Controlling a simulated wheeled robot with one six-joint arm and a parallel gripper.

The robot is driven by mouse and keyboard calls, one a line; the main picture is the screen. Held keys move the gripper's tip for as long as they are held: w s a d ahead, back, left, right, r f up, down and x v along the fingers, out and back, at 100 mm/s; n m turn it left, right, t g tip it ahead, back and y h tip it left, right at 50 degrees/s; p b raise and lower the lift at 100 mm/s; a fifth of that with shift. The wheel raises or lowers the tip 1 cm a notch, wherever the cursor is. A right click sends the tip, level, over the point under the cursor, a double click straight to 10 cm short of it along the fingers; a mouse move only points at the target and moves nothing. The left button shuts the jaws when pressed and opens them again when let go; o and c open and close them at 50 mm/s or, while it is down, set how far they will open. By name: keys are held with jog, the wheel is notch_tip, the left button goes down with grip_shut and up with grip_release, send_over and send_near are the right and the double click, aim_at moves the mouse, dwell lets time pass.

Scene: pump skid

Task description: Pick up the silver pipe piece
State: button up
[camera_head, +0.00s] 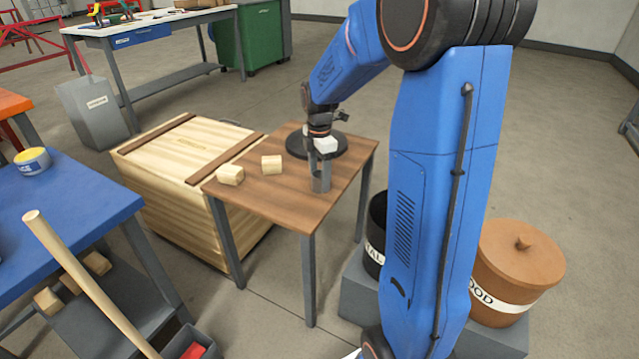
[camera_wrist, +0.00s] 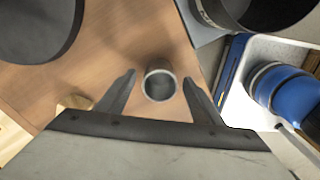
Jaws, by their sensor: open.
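The silver pipe piece (camera_head: 321,181) stands upright near the right edge of the small brown wooden table (camera_head: 263,201). In the wrist view I look down into the open top of the pipe piece (camera_wrist: 159,83). My gripper (camera_head: 320,160) is right above and around it in the head view. In the wrist view its two fingers (camera_wrist: 158,92) are spread, one on each side of the pipe piece, with a gap on both sides. The gripper is open and holds nothing.
Two light wood blocks (camera_head: 230,174) (camera_head: 271,163) lie on the table's left part. A black round disc (camera_head: 338,146) lies behind the gripper. A wooden crate (camera_head: 160,160) stands left of the table. A black bin (camera_head: 375,232) and a brown lidded bin (camera_head: 517,262) stand at the right.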

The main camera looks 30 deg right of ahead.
jog(key=c, duration=1.2)
jog(key=shift+r, duration=0.15)
notch_tip(320, 180, up, 10)
